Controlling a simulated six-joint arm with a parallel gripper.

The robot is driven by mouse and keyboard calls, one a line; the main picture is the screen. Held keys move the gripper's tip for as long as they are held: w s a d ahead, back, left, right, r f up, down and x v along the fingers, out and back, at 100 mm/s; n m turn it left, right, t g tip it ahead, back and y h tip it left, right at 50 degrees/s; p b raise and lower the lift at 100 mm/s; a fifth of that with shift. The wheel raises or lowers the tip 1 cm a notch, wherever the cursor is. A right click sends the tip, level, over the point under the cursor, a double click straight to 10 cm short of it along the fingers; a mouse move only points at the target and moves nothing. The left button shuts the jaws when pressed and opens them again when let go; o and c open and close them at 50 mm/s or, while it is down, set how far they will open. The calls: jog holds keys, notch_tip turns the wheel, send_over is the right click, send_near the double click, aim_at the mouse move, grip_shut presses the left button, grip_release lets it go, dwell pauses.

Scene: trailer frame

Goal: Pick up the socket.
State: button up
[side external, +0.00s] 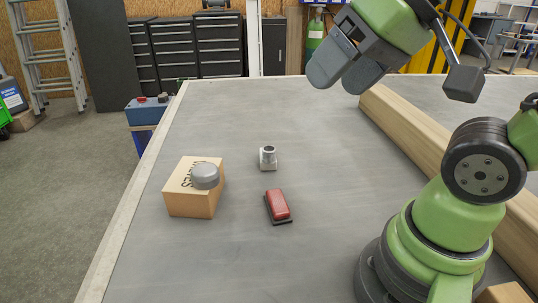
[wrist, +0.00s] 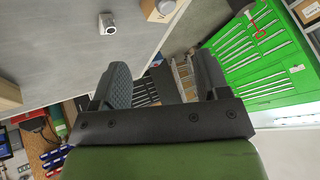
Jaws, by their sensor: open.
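A small silver metal piece with a round dark opening on top (side external: 268,157), which looks like the socket, stands on the grey table near its middle. It also shows at the upper left of the wrist view (wrist: 107,23). My gripper (side external: 335,78) is high above the table, up and to the right of this piece in the side view. Its fingers are apart with nothing between them. In the wrist view, my gripper (wrist: 162,64) points past the table edge, and the silver piece lies beyond the left finger.
A cardboard box (side external: 192,204) with a grey round cap (side external: 204,176) on it stands left of the silver piece. A red light on a black base (side external: 278,205) lies in front. A long wooden beam (side external: 425,135) runs along the right. The table between is clear.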

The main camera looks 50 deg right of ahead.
jog(key=w+d+f+n+g, duration=0.15)
jog(key=w+d, duration=0.25)
jog(key=w, duration=0.5)
jog(key=n+h, duration=0.1)
jog(key=n, duration=0.3)
send_near(269, 148)
jog(key=shift+g, duration=0.55)
jog(key=x, duration=0.4)
jog(key=shift+w+d+f, duration=0.15)
jog(key=shift+w, duration=0.25)
jog(key=shift+a+x, duration=0.2)
jog(key=shift+x, duration=2.6)
jog(key=shift+w, duration=0.1)
jog(key=shift+c, duration=0.3)
jog(key=c, duration=1.1)
